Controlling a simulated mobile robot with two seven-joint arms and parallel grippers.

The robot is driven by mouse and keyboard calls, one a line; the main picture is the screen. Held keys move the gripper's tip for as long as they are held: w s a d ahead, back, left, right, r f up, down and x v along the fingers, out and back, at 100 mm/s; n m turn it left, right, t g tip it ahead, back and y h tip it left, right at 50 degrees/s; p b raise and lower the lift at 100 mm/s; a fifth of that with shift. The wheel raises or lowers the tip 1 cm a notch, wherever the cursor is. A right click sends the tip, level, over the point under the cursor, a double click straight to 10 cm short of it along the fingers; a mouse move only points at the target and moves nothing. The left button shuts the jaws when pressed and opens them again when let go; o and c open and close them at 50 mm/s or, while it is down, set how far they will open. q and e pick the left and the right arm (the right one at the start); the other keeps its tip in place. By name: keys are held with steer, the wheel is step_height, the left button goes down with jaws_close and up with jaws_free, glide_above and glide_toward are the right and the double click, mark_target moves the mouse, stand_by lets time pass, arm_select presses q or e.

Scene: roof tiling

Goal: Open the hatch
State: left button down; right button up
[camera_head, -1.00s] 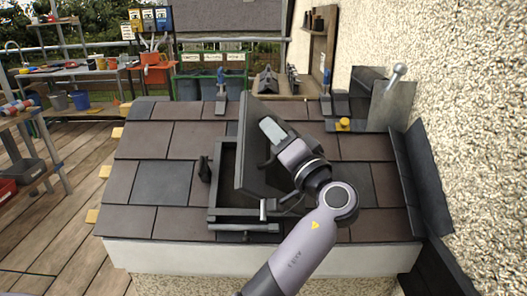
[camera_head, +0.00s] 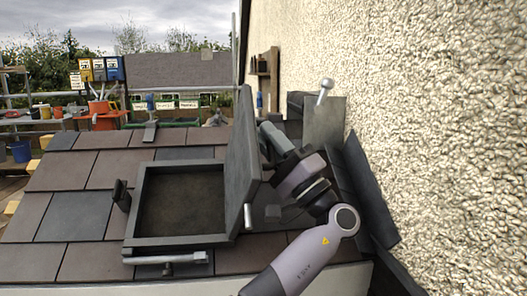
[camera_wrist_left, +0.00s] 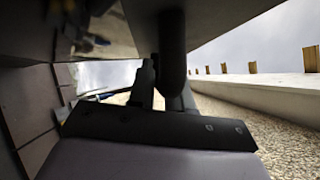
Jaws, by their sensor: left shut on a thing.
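The hatch in the tiled roof has a dark square frame (camera_head: 133,215) around a brown recess. Its dark lid (camera_head: 241,150) stands near upright along the right side of the frame, and the opening is uncovered. My left gripper (camera_head: 266,160) is at the outer, right-hand face of the lid; its fingertips are mostly hidden in the head view. In the left wrist view it is shut on a dark bar-shaped handle (camera_wrist_left: 172,45) beside a dark panel. My right gripper is in neither view.
A rough pebbled wall (camera_head: 430,130) rises close on the right of my arm. A grey metal flashing (camera_head: 323,122) with a round-headed post stands behind the gripper. A metal bar (camera_head: 170,258) lies along the hatch's front edge. Brown tiles (camera_head: 60,175) spread left.

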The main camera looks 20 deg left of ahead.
arm_select(q)
steer(key=shift+w+d+m+y+b, duration=0.3)
steer(key=shift+w+d+b, duration=0.1)
steer(key=shift+w, duration=0.05)
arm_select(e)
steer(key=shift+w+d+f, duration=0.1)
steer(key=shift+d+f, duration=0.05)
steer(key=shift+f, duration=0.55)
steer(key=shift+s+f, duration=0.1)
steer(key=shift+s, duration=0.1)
arm_select(q)
steer(key=c, duration=1.1)
jaws_free()
steer(key=shift+f, duration=0.15)
